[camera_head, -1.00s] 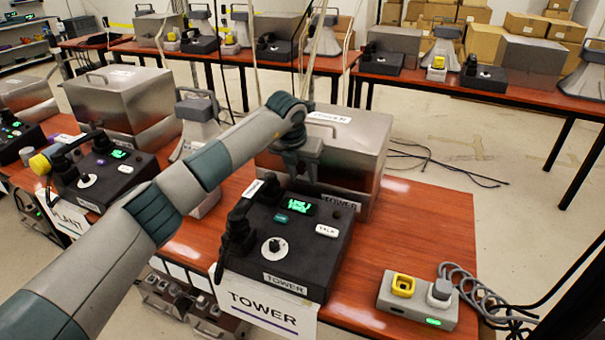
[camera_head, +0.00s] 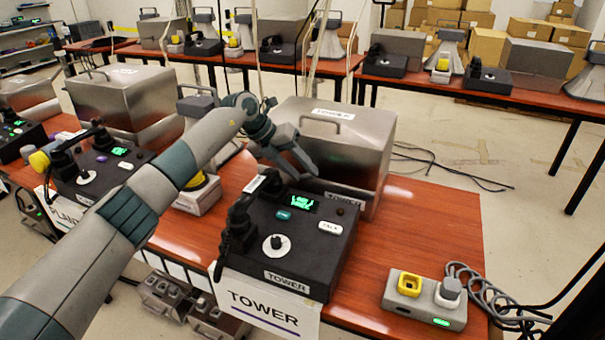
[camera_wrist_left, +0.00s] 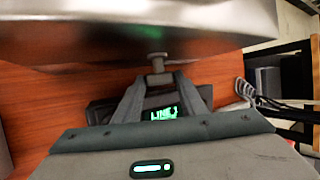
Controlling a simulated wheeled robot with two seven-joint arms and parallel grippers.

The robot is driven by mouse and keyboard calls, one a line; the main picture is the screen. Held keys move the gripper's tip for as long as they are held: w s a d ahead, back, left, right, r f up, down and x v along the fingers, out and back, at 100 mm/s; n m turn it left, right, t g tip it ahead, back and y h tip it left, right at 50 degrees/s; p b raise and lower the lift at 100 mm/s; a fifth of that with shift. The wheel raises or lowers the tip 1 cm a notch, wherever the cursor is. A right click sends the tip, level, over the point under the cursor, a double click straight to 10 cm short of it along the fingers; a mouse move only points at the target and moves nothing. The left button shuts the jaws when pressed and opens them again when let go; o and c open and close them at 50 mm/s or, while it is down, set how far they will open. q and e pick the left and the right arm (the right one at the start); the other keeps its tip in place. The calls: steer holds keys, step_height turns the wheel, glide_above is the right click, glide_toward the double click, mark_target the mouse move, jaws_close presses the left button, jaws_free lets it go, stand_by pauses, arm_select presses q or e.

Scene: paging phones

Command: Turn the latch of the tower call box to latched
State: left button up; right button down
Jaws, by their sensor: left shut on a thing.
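The tower call box is a steel box (camera_head: 350,155) with a top handle and TOWER labels, on the red-brown table (camera_head: 425,225). My left gripper (camera_head: 312,170) reaches in from the left, tilted down to the right, at the box's front face. In the left wrist view its fingers (camera_wrist_left: 158,78) are shut on a small metal latch (camera_wrist_left: 157,61) under the box's steel edge (camera_wrist_left: 220,45). The fingers cover part of the latch, and its turn angle is hard to tell. In the head view the latch is hidden at the fingertips. My right gripper is not in view.
A black TOWER console (camera_head: 290,245) with a lit green screen and a handset stands just in front of the box. A grey power block (camera_head: 425,302) with a yellow plug and cables lies at the right. The table right of the box is clear.

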arm_select(q)
steer(key=shift+w+a+h, duration=0.1)
steer(key=shift+a+h, duration=0.05)
steer(key=shift+h, duration=0.45)
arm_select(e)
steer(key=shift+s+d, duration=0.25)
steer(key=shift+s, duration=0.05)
arm_select(q)
steer(key=o, duration=1.1)
steer(key=shift+c, duration=0.2)
steer(key=shift+a+r+b, duration=0.3)
steer(key=shift+a+r, duration=0.1)
steer(key=shift+r, duration=0.05)
steer(key=b+v, duration=0.1)
steer(key=v, duration=1.5)
steer(key=shift+b, duration=0.4)
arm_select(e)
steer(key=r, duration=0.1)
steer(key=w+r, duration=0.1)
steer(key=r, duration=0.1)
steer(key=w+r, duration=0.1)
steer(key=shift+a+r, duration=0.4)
